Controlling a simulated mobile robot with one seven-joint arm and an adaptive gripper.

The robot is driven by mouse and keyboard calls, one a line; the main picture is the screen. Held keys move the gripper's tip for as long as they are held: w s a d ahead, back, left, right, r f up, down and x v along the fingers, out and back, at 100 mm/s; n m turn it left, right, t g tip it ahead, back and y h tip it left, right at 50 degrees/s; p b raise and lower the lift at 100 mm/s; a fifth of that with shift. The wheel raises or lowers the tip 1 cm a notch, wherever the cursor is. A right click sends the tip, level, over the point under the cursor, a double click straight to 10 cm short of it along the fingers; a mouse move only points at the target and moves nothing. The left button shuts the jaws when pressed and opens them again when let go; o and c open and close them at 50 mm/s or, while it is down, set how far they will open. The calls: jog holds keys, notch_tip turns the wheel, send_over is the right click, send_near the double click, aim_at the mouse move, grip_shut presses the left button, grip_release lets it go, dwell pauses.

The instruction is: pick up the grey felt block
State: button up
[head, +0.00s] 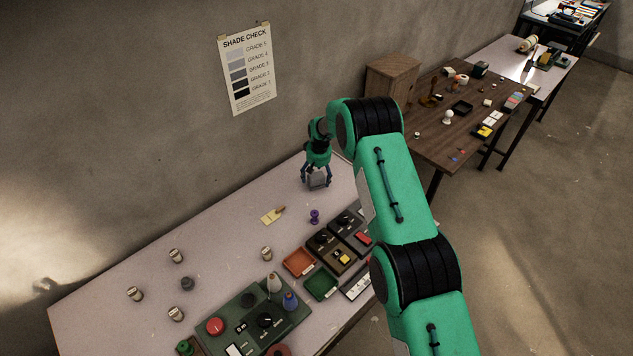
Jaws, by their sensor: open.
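My gripper (316,184) points down over the far end of the near table, with its fingers apart. A small grey block (318,179), which looks like the grey felt block, shows between or just behind the fingers. The fingers partly cover it. At this size I cannot tell whether they touch it.
A yellowish card (268,216) and a purple piece (315,216) lie near the gripper. An orange tray (299,262), a green tray (321,284) and control boxes line the front edge. The wall is close behind.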

jog(key=shift+w+a+f, duration=0.1)
jog(key=shift+w+f, duration=0.05)
jog(key=shift+f, duration=1.25)
jog(key=c, duration=1.5)
